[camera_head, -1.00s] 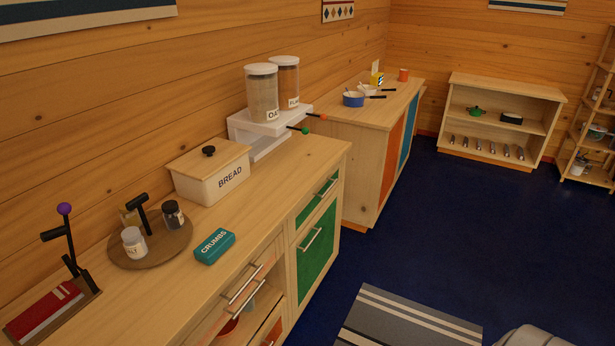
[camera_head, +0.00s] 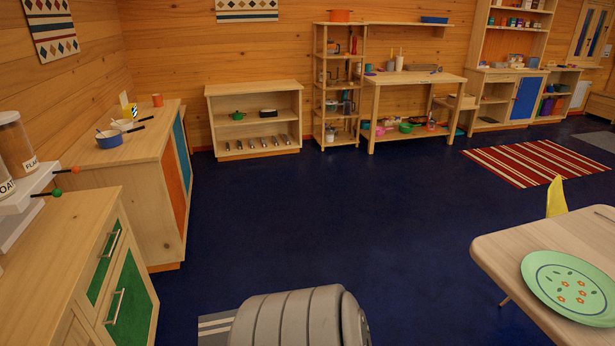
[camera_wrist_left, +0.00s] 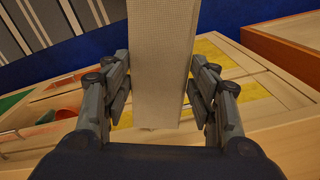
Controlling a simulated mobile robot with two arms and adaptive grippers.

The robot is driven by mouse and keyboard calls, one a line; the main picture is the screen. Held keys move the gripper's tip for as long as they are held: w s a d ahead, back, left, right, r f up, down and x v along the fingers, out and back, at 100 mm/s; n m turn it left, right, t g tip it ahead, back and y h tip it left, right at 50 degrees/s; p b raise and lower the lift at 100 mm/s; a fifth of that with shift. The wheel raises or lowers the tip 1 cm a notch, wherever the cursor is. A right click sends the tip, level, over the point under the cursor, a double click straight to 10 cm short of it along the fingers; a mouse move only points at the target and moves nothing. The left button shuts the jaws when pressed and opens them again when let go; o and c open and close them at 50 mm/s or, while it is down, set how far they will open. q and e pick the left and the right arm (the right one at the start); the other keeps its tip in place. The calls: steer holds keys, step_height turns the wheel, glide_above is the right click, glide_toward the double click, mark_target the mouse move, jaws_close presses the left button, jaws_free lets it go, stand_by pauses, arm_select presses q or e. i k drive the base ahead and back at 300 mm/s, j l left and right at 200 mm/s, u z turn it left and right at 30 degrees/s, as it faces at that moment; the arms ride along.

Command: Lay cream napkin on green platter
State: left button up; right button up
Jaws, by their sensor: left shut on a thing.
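The cream napkin (camera_wrist_left: 158,98) shows in the left wrist view as a pale woven strip running up between the fingers of my left gripper (camera_wrist_left: 160,82), which is shut on it. The green platter (camera_head: 572,287) lies on a light wooden table at the lower right of the head view, cut off by the frame edge. It has a pattern of orange flowers and a dark ring, and its visible surface is bare. Neither gripper shows in the head view, and the napkin does not show there.
The table (camera_head: 510,249) has a yellow chair (camera_head: 556,197) behind it. A wooden counter with a green door (camera_head: 131,301) stands at the left, and another counter (camera_head: 140,172) beyond it. Open dark blue floor (camera_head: 330,220) lies between the counters and the table.

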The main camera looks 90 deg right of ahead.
mark_target(570, 288)
steer(key=u, duration=1.6)
steer(key=k+u, duration=0.1)
steer(key=u, duration=0.35)
steer(key=k+l+u, duration=0.1)
steer(key=u, duration=0.3)
steer(key=k+u, duration=0.1)
steer(key=u, duration=0.35)
steer(key=k+u, duration=0.1)
steer(key=u, duration=0.3)
steer(key=k+j+u, duration=0.15)
steer(key=u, duration=0.25)
steer(key=k+j+u, duration=0.5)
steer(key=u, duration=0.3)
steer(key=k+j+u, duration=0.1)
steer(key=j+u, duration=0.25)
steer(key=k+j, duration=0.1)
steer(key=j, duration=0.3)
steer(key=k+j+u, duration=0.1)
steer(key=j, duration=0.3)
steer(key=k+j, duration=0.1)
steer(key=j, duration=0.75)
steer(key=k+u, duration=0.05)
